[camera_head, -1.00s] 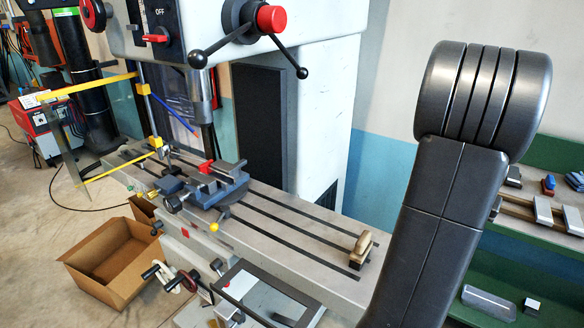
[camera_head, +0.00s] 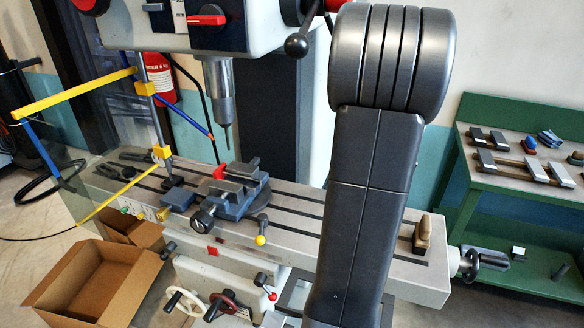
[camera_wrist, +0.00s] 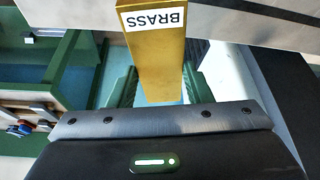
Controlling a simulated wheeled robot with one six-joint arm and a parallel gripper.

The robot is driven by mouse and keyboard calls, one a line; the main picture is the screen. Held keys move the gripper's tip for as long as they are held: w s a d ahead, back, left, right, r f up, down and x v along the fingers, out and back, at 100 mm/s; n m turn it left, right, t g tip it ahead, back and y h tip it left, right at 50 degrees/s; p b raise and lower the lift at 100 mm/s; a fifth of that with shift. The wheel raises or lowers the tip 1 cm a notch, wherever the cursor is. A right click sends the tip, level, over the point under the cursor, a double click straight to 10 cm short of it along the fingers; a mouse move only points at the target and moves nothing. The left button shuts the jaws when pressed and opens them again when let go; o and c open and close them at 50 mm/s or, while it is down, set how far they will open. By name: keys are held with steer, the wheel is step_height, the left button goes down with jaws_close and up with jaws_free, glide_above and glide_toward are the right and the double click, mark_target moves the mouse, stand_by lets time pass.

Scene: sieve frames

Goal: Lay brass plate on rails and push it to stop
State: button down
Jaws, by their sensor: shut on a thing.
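The brass plate (camera_wrist: 158,60) is a gold bar with a white BRASS label, seen in the wrist view. My gripper (camera_wrist: 160,82) is shut on it, with dark green ribbed fingers at its two sides. The plate's far end lies over a pale grey surface in the picture; I cannot tell whether it touches. In the head view my arm hides the gripper and plate. A grey-blue vise (camera_head: 232,192) with a red part sits on the slotted machine table (camera_head: 345,228). I cannot make out the rails or stop for certain.
The drill spindle (camera_head: 219,95) hangs above the vise. A yellow-framed clear guard (camera_head: 95,95) stands at left. Cardboard boxes (camera_head: 90,280) lie on the floor. A green bench (camera_head: 500,190) with several small parts stands right.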

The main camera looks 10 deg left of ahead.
steer(key=s+a+r+n+g+y, duration=0.1)
steer(key=s+a+n, duration=0.1)
steer(key=a+n, duration=0.3)
steer(key=s+a+r+n+g+y, duration=0.1)
steer(key=a+n, duration=0.4)
steer(key=a, duration=0.5)
steer(key=s+a+r+n+g+y+b, duration=0.1)
steer(key=s+a+n, duration=0.3)
steer(key=a, duration=0.4)
steer(key=shift+r+n+g+y, duration=0.5)
steer(key=shift+r+n+y, duration=0.1)
steer(key=shift+r+n, duration=0.2)
steer(key=shift+w+a+f+b, duration=0.35)
steer(key=shift+a+f, duration=0.45)
steer(key=shift+a, duration=1.15)
steer(key=shift+w+a+f+b, duration=0.2)
steer(key=shift+a+f+b, duration=0.4)
steer(key=shift+a, duration=1.3)
steer(key=shift+w+a+f+b, duration=0.3)
steer(key=shift+a+f, duration=0.65)
steer(key=shift+a, duration=1)
steer(key=shift+f, duration=0.2)
steer(key=c, duration=0.6)
jaws_free()
steer(key=shift+c, duration=0.2)
steer(key=shift+s+f, duration=0.1)
